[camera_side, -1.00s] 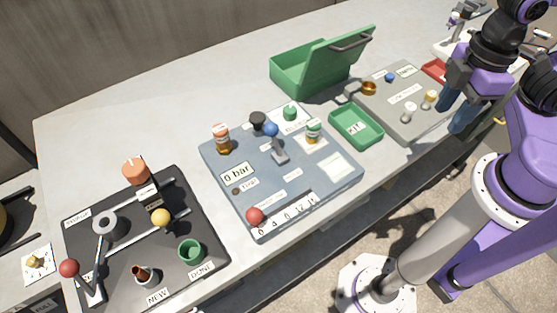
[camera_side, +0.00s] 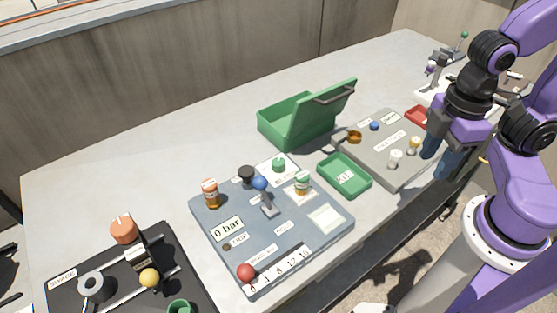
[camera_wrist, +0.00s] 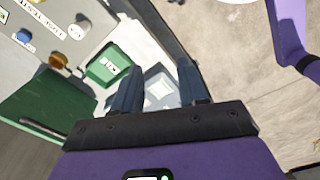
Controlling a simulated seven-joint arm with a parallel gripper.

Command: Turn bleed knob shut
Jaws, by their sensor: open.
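The green bleed knob (camera_side: 279,165) stands on a white label at the back edge of the blue-grey panel (camera_side: 235,262), in the middle of the bench. The label is only partly legible. My gripper (camera_side: 440,165) hangs at the right, beside the grey panel and well away from the knob. Its two blue fingers are apart with nothing between them. In the wrist view the open fingers (camera_wrist: 158,75) point over the bench edge, and I cannot make out the knob there.
An open green box (camera_side: 285,127) with a raised lid stands behind the panel. A green KIT tray (camera_side: 328,170) and the grey panel (camera_side: 375,164) lie between knob and gripper.

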